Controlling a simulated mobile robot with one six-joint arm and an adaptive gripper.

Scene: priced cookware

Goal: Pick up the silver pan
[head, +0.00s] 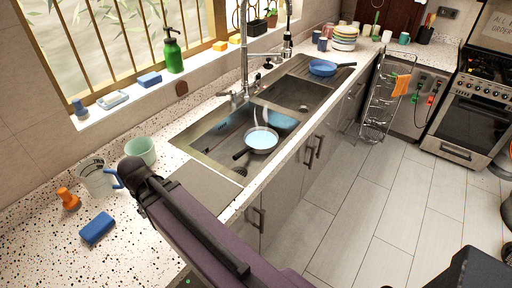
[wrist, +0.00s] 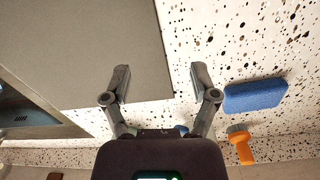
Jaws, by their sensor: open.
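The silver pan (head: 262,138) sits in the near basin of the sink in the head view. It has a pale, light-blue looking inside and a dark handle (head: 241,154) pointing to the lower left. My gripper (wrist: 159,82) is open and empty in the wrist view, with its two fingers spread over the speckled counter and the edge of a grey board. In the head view my arm hides the fingers; its end is over the counter left of the sink, well apart from the pan. The pan does not show in the wrist view.
The grey board (head: 203,190) lies beside the sink (head: 196,138). A blue sponge (head: 97,228), an orange-handled item (head: 69,199), a clear jug (head: 95,178) and a pale green cup (head: 140,150) stand nearby. A tall faucet (head: 244,60) rises behind the basins. A blue pan (head: 322,67) rests on the drainer.

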